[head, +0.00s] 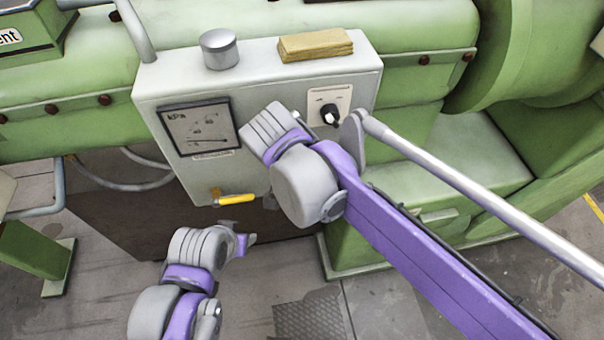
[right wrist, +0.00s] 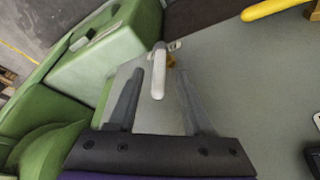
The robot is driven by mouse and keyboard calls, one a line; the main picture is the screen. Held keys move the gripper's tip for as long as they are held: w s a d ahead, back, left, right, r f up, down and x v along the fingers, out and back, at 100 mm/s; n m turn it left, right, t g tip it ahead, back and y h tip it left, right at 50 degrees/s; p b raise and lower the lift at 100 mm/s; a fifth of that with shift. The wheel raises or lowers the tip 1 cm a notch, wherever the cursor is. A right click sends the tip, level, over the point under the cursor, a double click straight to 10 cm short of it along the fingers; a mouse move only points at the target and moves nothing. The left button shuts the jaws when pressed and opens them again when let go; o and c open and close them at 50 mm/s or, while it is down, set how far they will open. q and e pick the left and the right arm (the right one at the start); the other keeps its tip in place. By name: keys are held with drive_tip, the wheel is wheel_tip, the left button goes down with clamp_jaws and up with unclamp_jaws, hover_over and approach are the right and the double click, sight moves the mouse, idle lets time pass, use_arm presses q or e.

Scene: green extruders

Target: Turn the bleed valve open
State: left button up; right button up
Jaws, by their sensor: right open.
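A grey control box (head: 165,80) carries a small valve with a yellow lever (head: 236,199) at its lower edge; the lever lies sideways. The yellow lever also shows at the upper right of the right wrist view (right wrist: 275,9). A second small valve has a pale lever (right wrist: 159,76) and a brass body. It is hidden behind my right arm in the head view. I cannot tell which is the bleed valve. My right gripper (right wrist: 160,80) is open, with the pale lever showing between its fingers; contact is unclear. My left gripper (head: 246,240) is below the box; its jaws are unclear.
The box has a kPa gauge (head: 197,126) and a black selector knob (head: 329,114) on its front. A round metal cap (head: 219,48) and tan pads (head: 315,45) sit on top. Green machine bodies (head: 408,50) surround it. Floor lies open below.

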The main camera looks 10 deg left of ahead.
drive_tip(key=d+v, duration=0.1)
drive_tip(key=v, duration=0.6)
drive_tip(key=shift+a+r, duration=0.3)
drive_tip(key=shift+a, duration=0.25)
drive_tip(key=shift+s, duration=0.1)
drive_tip(key=s+d+f+n, duration=0.1)
drive_tip(key=s+d+f, duration=0.1)
drive_tip(key=d+f, duration=0.3)
drive_tip(key=s+d+f+n+t+y, duration=0.1)
drive_tip(key=s+d+f, duration=0.2)
drive_tip(key=d+f, duration=0.3)
drive_tip(key=s+d+f+n, duration=0.1)
drive_tip(key=s+d+f, duration=0.2)
drive_tip(key=d, duration=1)
wheel_tip(320, 180, down, 3)
drive_tip(key=shift+f, duration=0.2)
